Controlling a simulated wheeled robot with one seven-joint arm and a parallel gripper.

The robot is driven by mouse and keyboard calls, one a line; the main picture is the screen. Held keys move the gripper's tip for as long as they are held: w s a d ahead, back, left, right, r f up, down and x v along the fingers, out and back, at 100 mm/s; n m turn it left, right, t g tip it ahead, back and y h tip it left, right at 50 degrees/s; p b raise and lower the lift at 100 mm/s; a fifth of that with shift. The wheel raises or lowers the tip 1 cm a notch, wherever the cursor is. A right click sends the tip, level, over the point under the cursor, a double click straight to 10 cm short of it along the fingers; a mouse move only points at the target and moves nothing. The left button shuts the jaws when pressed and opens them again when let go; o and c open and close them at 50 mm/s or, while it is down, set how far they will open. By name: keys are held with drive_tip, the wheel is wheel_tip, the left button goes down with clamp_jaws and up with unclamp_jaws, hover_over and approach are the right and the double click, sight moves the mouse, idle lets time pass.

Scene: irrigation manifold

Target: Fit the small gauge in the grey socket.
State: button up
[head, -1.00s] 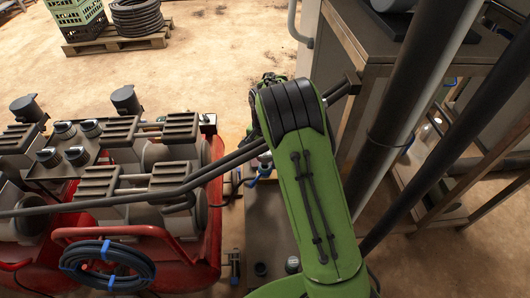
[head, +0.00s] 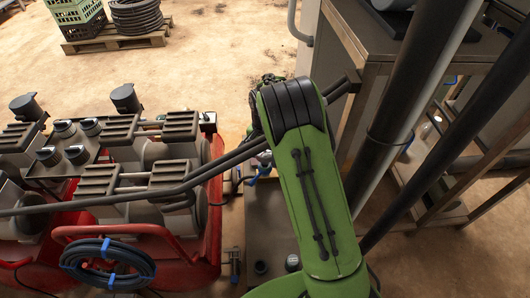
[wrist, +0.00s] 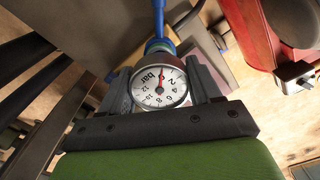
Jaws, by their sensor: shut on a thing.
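The small gauge (wrist: 158,88) has a round white dial marked "bar" with a red needle, and its face is turned to the wrist camera. My gripper (wrist: 163,84) is shut on it, with a dark finger on each side of the dial. Just beyond the gauge, a blue and green ringed fitting (wrist: 158,46) and a blue stem (wrist: 158,14) show in the wrist view. I cannot tell whether the gauge touches that fitting. I cannot make out the grey socket for certain. In the head view my green arm hides the gripper and the gauge.
A red machine (head: 214,190) with grey-lidded units stands left of my arm. A blue hose coil (head: 108,265) hangs at its front. A metal-framed bench (head: 405,47) and dark pipes (head: 432,75) stand close on the right. A pallet (head: 115,40) lies at the back on open ground.

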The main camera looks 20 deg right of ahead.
drive_tip(key=shift+f, duration=0.1)
idle(0.3)
drive_tip(key=shift+f, duration=0.3)
idle(0.4)
drive_tip(key=shift+f+b, duration=0.4)
drive_tip(key=shift+f, duration=0.15)
drive_tip(key=shift+f+b, duration=0.45)
drive_tip(key=shift+f, duration=0.4)
idle(0.4)
drive_tip(key=o, duration=1.1)
drive_tip(key=shift+o, duration=0.9)
drive_tip(key=shift+r, duration=0.15)
